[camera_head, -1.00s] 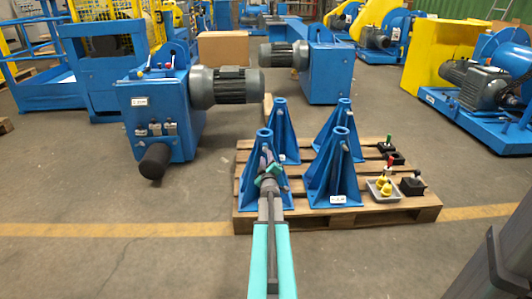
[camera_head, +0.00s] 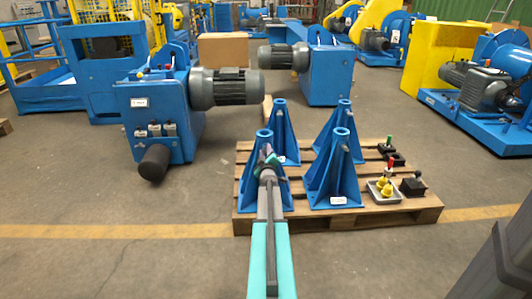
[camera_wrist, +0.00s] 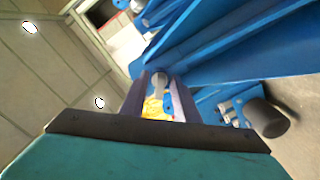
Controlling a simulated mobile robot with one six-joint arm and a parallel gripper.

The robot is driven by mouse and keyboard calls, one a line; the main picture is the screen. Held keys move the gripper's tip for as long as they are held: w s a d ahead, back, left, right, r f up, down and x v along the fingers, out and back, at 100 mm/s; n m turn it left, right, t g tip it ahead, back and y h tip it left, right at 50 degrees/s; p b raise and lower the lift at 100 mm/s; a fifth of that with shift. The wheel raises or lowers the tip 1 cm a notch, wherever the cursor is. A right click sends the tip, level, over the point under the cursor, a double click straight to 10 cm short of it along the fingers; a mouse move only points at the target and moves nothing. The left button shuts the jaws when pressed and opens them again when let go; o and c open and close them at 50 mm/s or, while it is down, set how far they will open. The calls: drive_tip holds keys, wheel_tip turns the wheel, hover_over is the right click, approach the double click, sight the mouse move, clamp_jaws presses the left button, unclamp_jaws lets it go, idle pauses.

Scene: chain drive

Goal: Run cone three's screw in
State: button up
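Four blue ribbed cones stand upright on a wooden pallet (camera_head: 420,215): front left (camera_head: 249,185), front right (camera_head: 330,185), back left (camera_head: 285,135) and back right (camera_head: 345,120). I cannot read their labels to tell which is cone three. My gripper (camera_head: 267,163) is at the upper part of the front-left cone and hides part of it. In the wrist view, a grey rounded screw head (camera_wrist: 159,79) lies between my fingertips (camera_wrist: 160,82), beside blue ribs (camera_wrist: 230,45). Whether the fingers press on it is unclear. The screw's thread is hidden.
Right of the cones on the pallet are a grey tray (camera_head: 384,192) with yellow pieces, a black box with a lever (camera_head: 413,187) and another control with a green knob (camera_head: 391,152). A blue motor unit (camera_head: 160,115) stands left. Open floor lies left of the pallet.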

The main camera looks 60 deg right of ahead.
drive_tip(key=shift+c, duration=0.3)
clamp_jaws()
